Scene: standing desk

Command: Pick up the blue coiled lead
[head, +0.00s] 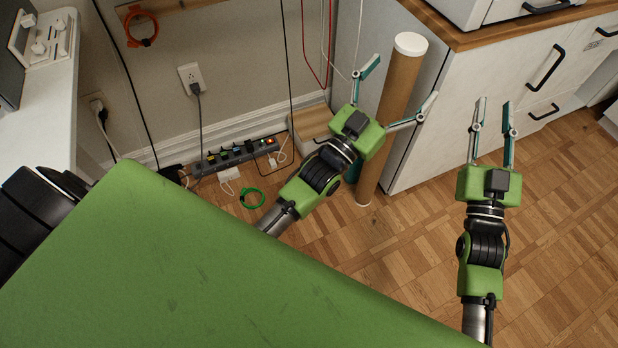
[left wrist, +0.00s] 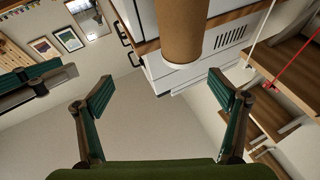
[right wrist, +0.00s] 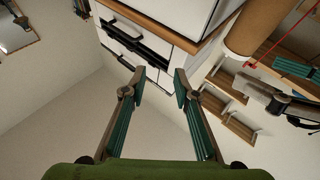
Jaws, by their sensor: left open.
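I cannot make out a blue coiled lead in any view. A small teal patch (head: 353,170) shows between my left arm and the cardboard tube, too hidden to identify. My left gripper (head: 400,86) is open and empty in the head view, with its fingers spread near the upper part of the tube; they also show wide apart in the left wrist view (left wrist: 164,88). My right gripper (head: 494,103) points up the picture in front of the white cabinet. Its fingers are apart with nothing between them, also in the right wrist view (right wrist: 160,78).
A tall cardboard tube (head: 394,98) stands by the white cabinet (head: 470,105). A green coiled lead (head: 252,198) lies on the floor near a power strip (head: 237,155). An orange coil (head: 141,27) hangs on the wall. Parquet floor (head: 400,235) is free between my arms.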

